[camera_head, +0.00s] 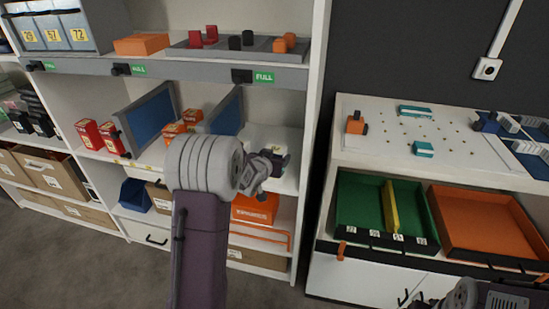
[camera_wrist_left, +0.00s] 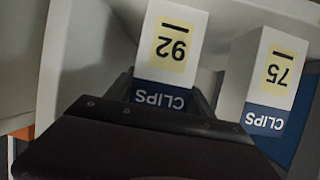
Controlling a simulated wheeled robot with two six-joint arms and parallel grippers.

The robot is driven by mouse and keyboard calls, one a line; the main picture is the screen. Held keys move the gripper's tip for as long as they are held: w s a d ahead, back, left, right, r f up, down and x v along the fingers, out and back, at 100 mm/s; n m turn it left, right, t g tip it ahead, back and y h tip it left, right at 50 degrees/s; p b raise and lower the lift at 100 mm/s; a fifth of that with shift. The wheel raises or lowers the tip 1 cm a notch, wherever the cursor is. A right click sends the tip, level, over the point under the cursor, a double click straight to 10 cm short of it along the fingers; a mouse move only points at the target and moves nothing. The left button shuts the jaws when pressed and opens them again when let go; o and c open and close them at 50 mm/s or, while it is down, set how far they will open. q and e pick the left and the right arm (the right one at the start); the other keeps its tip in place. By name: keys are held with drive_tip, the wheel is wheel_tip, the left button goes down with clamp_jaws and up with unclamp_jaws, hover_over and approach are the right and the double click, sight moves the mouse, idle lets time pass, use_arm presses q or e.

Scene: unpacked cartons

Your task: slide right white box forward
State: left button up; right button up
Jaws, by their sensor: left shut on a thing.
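In the left wrist view two white boxes with blue lower bands marked CLIPS appear upside down. My left gripper (camera_head: 268,168) reaches into the right end of the middle shelf. In the wrist view its dark fingers lie on either side of the 92 box, shut on it, and its dark body covers the bottom of the picture. The 75 box stands beside it, apart. In the head view my arm and gripper hide most of these boxes. Part of my right arm shows at the lower right corner; its jaws are unclear.
Blue dividers (camera_head: 152,120) and red and orange boxes (camera_head: 100,135) stand left on the same shelf. The shelf's white side panel (camera_head: 312,130) is close right of my gripper. An orange box (camera_head: 254,208) sits below. A bench with green (camera_head: 360,205) and orange trays (camera_head: 485,222) stands right.

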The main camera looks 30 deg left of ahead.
use_arm(q)
drive_tip(key=o, duration=1.7)
drive_tip(key=p+v, duration=0.2)
drive_tip(key=v, duration=0.7)
drive_tip(key=shift+d, duration=0.1)
